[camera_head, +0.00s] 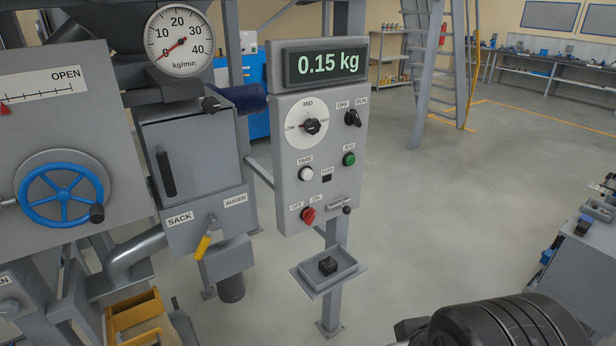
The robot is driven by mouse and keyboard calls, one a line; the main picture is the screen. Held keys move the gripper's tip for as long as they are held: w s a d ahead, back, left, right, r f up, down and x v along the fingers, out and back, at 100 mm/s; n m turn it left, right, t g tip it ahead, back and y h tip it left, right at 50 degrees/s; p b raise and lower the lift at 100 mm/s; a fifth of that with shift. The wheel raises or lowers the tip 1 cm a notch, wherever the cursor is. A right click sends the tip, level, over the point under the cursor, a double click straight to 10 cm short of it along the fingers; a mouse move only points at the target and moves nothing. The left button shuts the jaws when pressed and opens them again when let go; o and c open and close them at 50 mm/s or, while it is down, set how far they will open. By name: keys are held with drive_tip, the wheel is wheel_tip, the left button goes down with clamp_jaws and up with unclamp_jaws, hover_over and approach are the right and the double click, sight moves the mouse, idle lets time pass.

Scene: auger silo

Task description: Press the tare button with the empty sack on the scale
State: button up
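The tare button (306,173) is a round white button under a TARE label on the grey control panel (290,222). Nothing touches it. The display (325,65) above the panel reads 0.15 kg. No sack and no scale platform can be made out in this view. A dark, rounded, ribbed part at the bottom right edge seems to be my arm, well below and to the right of the panel. My gripper's fingers do not show.
A green button (349,159), a red OFF/ON switch (308,215) and a speed dial (311,126) sit close to the tare button. A small tray (345,279) juts out below the panel. A blue handwheel (62,196) stands left. Floor right of the panel is clear.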

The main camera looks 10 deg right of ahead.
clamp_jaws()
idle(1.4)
